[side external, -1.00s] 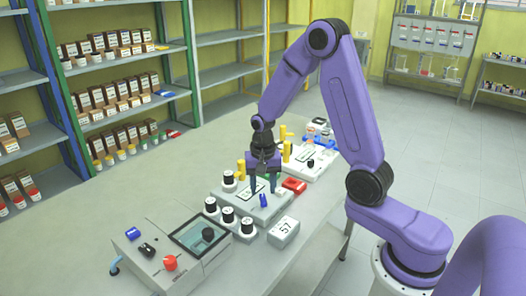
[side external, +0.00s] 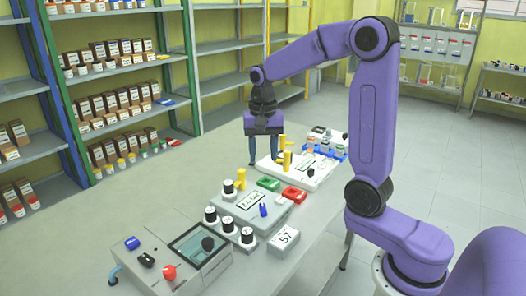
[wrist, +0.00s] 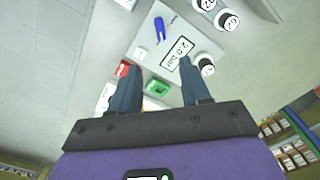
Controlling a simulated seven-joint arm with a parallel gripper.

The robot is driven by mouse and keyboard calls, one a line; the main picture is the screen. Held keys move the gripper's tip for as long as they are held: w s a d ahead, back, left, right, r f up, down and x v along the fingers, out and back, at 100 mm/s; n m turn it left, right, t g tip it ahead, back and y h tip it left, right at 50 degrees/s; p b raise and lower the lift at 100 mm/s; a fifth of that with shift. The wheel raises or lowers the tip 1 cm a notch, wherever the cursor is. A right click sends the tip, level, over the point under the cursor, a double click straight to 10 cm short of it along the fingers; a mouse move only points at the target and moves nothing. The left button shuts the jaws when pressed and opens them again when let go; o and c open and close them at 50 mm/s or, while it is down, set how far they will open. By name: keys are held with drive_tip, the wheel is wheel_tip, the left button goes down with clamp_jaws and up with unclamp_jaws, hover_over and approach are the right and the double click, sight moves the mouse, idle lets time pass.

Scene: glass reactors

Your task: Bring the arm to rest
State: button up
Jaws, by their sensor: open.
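My gripper (side external: 264,158) is open and empty, with its two fingers pointing down. In the side external view it hangs above the bench, behind the grey device with the label (side external: 250,199) and left of the white device with yellow posts (side external: 300,172). In the wrist view my gripper (wrist: 160,90) shows two dark blue fingers set well apart, with nothing between them but the scene beyond. The purple arm is raised and bent at the elbow. The green part (side external: 268,183) and red part (side external: 294,193) lie below and in front of my gripper, apart from it.
The grey bench (side external: 150,205) has free room on its left and far side. A control box with a screen (side external: 195,245) stands at the front. Shelves (side external: 115,70) line the back.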

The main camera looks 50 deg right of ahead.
drive_tip(key=s+a+f+n, duration=0.1)
drive_tip(key=s+a+n, duration=0.8)
drive_tip(key=n, duration=0.1)
drive_tip(key=s+a+f+n, duration=0.1)
drive_tip(key=s+f+n, duration=0.1)
drive_tip(key=s+n, duration=0.9)
drive_tip(key=s, duration=0.5)
drive_tip(key=shift+s+f+n, duration=0.3)
drive_tip(key=shift+s+n, duration=0.05)
drive_tip(key=shift+n, duration=0.05)
